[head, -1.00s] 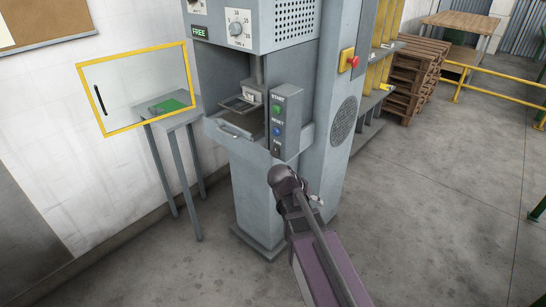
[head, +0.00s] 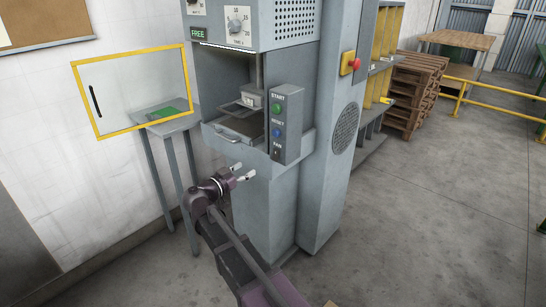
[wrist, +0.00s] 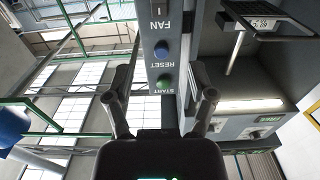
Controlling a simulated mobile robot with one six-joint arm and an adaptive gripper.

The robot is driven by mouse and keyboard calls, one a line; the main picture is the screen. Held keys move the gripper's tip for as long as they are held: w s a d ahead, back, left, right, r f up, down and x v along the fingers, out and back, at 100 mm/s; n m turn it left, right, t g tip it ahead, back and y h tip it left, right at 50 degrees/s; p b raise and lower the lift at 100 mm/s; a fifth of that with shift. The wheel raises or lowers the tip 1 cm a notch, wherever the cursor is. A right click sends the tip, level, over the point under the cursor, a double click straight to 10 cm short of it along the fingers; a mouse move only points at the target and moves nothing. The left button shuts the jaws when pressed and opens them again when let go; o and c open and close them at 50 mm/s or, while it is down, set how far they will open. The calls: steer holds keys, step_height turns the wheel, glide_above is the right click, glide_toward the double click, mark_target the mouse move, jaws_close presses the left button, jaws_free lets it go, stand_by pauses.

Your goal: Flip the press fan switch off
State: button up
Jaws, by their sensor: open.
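The fan switch (head: 276,153) is a small dark rocker at the bottom of the grey control panel (head: 293,128), under the green START and blue RESET buttons. In the wrist view the panel appears upside down, with the fan switch (wrist: 158,12) at the top edge, partly cut off; its setting is too small to tell. My gripper (head: 243,171) is open and empty, below and left of the panel in the head view, apart from it. Its two fingers show on either side of the panel in the wrist view.
The press drawer (head: 236,140) with its handle juts out just above my gripper. A yellow-framed clear guard (head: 135,90) stands open at the left, in front of a small grey table (head: 176,124). A red emergency button (head: 354,64) is on the press side.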

mark_target(276, 151)
steer(key=shift+w+d, duration=0.1)
steer(key=shift+d, duration=0.05)
steer(key=shift+x, duration=6.75)
steer(key=shift+c, duration=0.2)
jaws_close()
